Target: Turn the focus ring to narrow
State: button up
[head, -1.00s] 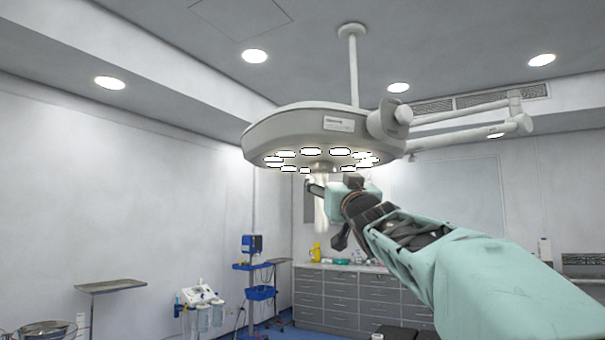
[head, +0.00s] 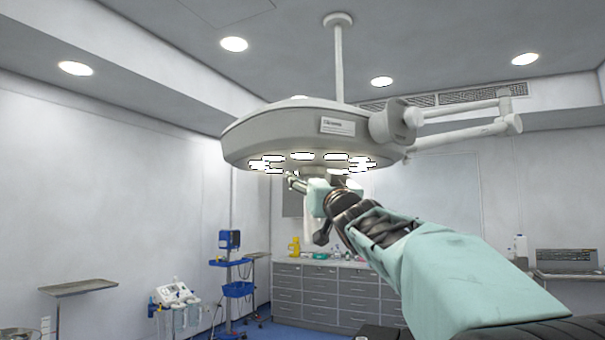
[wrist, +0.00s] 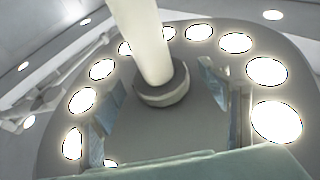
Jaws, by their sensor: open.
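The surgical lamp (head: 260,133) hangs from the ceiling with its lit underside facing down. The round grey focus ring (wrist: 163,92) sits at the centre of the underside, at the base of a pale handle (wrist: 140,35). In the head view the handle (head: 308,228) hangs down, partly hidden behind my arm. My gripper (wrist: 161,82) is open, with one finger left and one right of the ring in the wrist view. A gap shows on each side; I cannot tell the depth between fingers and ring. In the head view my gripper (head: 296,183) is just below the lamp.
Bright lamp openings (wrist: 236,43) surround the ring. The lamp's jointed support arm (head: 465,125) reaches right. Grey cabinets (head: 325,295), a blue trolley stand (head: 236,288) and a metal tray stand (head: 78,287) stand lower in the room, away from the gripper.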

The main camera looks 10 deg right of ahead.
jog(key=shift+w+r, duration=0.15)
jog(key=shift+w, duration=0.1)
jog(key=shift+s, duration=0.1)
jog(key=shift+c, duration=0.9)
jog(key=c, duration=1)
